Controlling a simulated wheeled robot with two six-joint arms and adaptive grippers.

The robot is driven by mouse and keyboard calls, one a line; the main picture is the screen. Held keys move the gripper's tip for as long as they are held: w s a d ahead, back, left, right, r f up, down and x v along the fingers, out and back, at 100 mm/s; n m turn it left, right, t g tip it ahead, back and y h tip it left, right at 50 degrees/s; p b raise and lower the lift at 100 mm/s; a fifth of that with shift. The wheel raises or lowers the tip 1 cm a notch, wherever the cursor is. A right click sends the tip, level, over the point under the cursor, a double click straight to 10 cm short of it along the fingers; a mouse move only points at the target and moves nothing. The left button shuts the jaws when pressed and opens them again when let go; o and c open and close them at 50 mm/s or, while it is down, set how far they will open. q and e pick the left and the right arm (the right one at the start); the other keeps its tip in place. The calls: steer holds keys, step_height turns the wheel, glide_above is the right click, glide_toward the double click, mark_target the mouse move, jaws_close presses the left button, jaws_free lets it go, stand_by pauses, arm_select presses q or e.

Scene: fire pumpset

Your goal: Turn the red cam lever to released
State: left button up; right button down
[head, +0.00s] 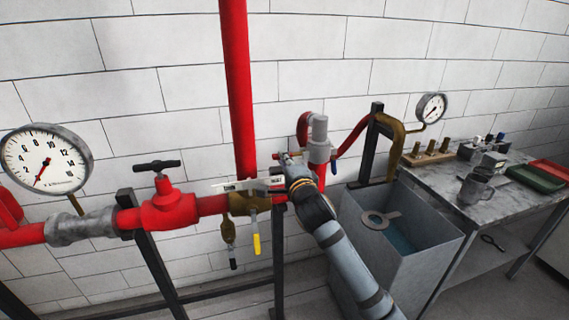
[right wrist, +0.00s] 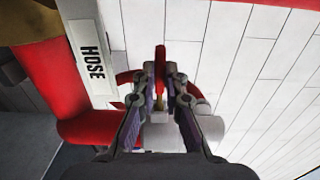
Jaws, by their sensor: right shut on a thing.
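The red cam lever (right wrist: 160,60) shows in the right wrist view as a short red bar between my fingertips. In the head view only a small red tip of the cam lever (head: 277,156) shows beside the grey coupling (head: 319,140). My right gripper (right wrist: 161,72) is shut on the lever. In the head view my right gripper (head: 284,160) reaches in from the lower right, in front of the pipe end. Its fingers and wrist hide most of the lever and part of the coupling. My left gripper is not in view.
A white HOSE plate (right wrist: 92,45) sits close to my right gripper. A red valve (head: 167,205) and large gauge (head: 45,160) are at left. A grey water tank (head: 430,250) stands right of my arm, beside a bench (head: 515,207) holding a mug (head: 475,188) and trays.

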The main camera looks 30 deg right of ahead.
steer(key=shift+r, duration=0.1)
stand_by(0.3)
steer(key=c, duration=1.7)
jaws_free()
steer(key=v, duration=0.7)
steer(key=shift+s, duration=0.25)
